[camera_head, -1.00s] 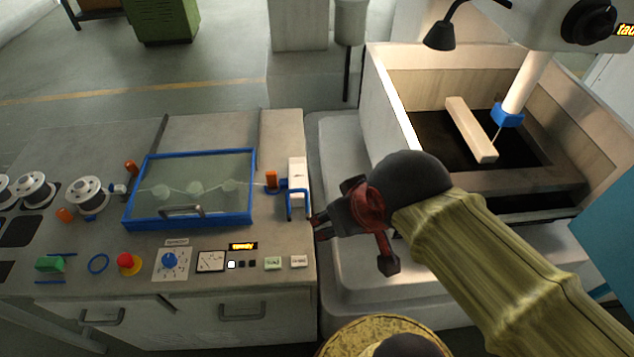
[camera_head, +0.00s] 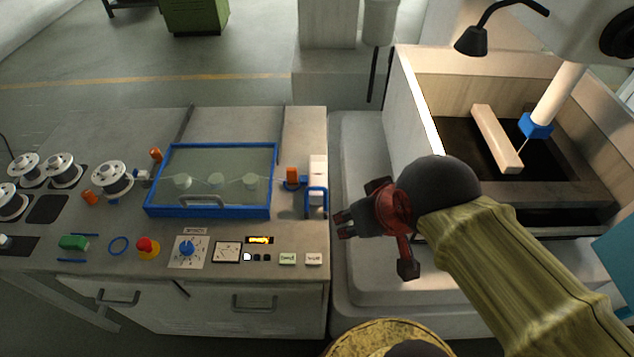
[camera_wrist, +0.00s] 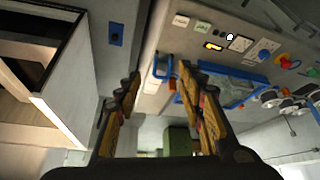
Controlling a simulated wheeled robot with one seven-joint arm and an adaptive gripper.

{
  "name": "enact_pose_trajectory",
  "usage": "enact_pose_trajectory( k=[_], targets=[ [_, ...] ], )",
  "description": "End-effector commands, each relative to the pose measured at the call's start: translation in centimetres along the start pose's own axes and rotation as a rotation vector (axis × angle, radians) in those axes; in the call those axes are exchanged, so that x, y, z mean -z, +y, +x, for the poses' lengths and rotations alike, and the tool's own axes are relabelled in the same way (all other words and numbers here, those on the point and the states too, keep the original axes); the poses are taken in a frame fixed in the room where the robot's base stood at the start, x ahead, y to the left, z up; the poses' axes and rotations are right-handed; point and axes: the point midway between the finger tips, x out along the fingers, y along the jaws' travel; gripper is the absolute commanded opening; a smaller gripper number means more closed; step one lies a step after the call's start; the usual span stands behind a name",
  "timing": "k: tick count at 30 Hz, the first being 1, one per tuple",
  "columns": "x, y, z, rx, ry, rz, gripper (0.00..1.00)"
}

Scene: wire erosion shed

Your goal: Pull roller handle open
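A blue U-shaped handle (camera_head: 316,203), which I take to be the roller handle, stands at the right end of the bench top, beside a white upright block (camera_head: 318,168) and an orange roller (camera_head: 292,176). My gripper (camera_head: 343,224) is just right of the handle, pointing left towards it, with a small gap in the head view. In the wrist view my gripper (camera_wrist: 159,72) is open and empty, its two fingers spread. The blue handle (camera_wrist: 162,68) shows between the fingertips in that picture, beyond them. I see no contact with it.
A blue-framed glass lid (camera_head: 212,208) lies left of the handle. Switches and a red stop button (camera_head: 148,247) line the bench front. A machine tank (camera_head: 412,100) stands at the right. A narrow gap separates the bench from the machine base.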

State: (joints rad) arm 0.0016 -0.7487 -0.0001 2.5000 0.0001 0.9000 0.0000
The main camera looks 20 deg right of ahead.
Motion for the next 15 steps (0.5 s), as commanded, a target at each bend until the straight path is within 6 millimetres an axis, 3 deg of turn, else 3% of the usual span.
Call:
enact_pose_trajectory(
  k=[7, 15],
  targets=[
    [0.3, 0.3, 1.5, -0.005, -0.127, 0.011, 0.23],
    [3.2, 0.8, 3.8, -0.009, -0.262, 0.025, 0.08]
  ],
)
